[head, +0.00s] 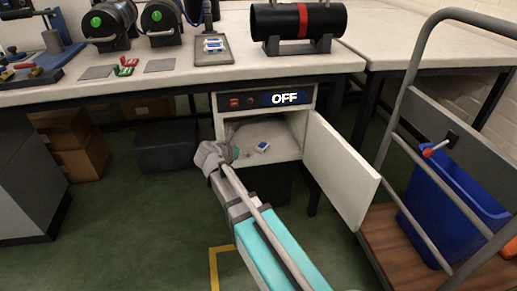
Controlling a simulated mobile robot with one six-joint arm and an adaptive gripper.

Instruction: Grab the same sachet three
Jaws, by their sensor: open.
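A small white and blue sachet (262,146) lies on the floor of the open cabinet (290,158) under the bench. No number on it is readable. My gripper (238,152) is at the cabinet's opening, just left of this sachet and apart from it. It is open, though its fingers are small and partly hidden by my own wrist. More white and blue sachets (213,45) lie on a dark tray (228,58) on the bench top. I cannot tell which of them is three.
The cabinet door (340,160) stands open to the right, under a panel reading OFF (285,98). A black cylinder with a red band (300,20) rests on the bench (180,72). A trolley with a blue bin (455,205) stands at right. Cardboard boxes (72,140) are at left.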

